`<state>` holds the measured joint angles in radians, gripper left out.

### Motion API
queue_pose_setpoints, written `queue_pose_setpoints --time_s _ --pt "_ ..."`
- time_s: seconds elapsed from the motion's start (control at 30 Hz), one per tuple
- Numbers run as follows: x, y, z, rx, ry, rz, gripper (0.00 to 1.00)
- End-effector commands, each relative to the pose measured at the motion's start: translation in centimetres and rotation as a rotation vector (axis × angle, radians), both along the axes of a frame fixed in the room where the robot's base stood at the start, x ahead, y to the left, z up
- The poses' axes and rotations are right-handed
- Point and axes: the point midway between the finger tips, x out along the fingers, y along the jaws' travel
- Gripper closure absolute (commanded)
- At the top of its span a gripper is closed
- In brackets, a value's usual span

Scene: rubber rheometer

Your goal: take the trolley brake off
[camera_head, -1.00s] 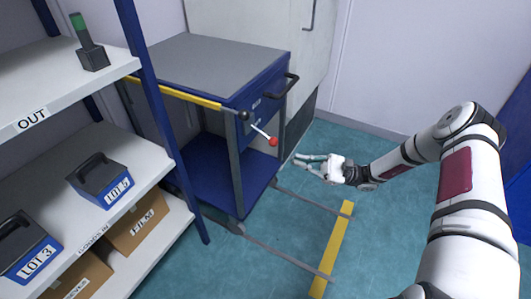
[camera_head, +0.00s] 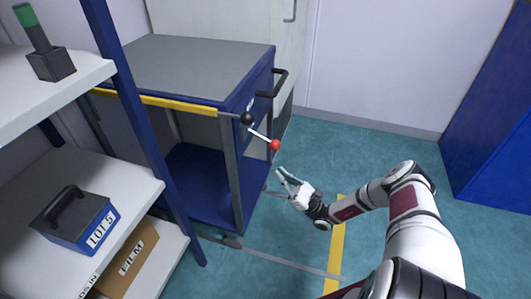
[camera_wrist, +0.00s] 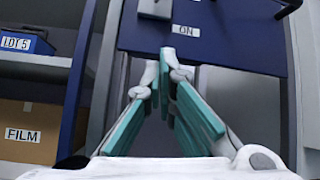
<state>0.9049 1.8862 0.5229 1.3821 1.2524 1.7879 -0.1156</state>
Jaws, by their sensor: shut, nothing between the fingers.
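The trolley (camera_head: 205,70) has a grey top and blue panels and stands beyond the shelf. Its brake lever (camera_head: 261,134) is a pale rod that slopes down to the right from a black hub (camera_head: 246,118) to a red knob (camera_head: 275,145). My gripper (camera_head: 279,176) is shut and empty, just below the red knob and apart from it. In the wrist view my gripper (camera_wrist: 164,60) points at the trolley's blue end panel (camera_wrist: 235,40), under an "ON" label (camera_wrist: 186,30). The red knob does not show in the wrist view.
A shelf rack with a blue post (camera_head: 140,120) stands at the left, holding a LOT 5 box (camera_head: 78,222) and a FILM carton (camera_head: 130,262). A yellow bar (camera_head: 170,101) runs along the trolley's side. A black handle (camera_head: 275,82) juts from its end. Floor at the right is clear.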

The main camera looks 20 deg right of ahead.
Motion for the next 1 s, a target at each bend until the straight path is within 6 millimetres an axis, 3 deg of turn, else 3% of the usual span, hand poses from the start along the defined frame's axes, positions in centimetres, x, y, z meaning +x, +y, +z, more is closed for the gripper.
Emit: queue_pose_setpoints --time_s 0.27,0.73,1.0 --pt "0.7 0.8 1.0 0.0 -0.001 0.003 1.0" --pt "4.9 5.9 6.9 -0.001 -0.001 0.006 1.0" --pt "2.6 3.6 8.4 -0.002 0.0 0.001 1.0"
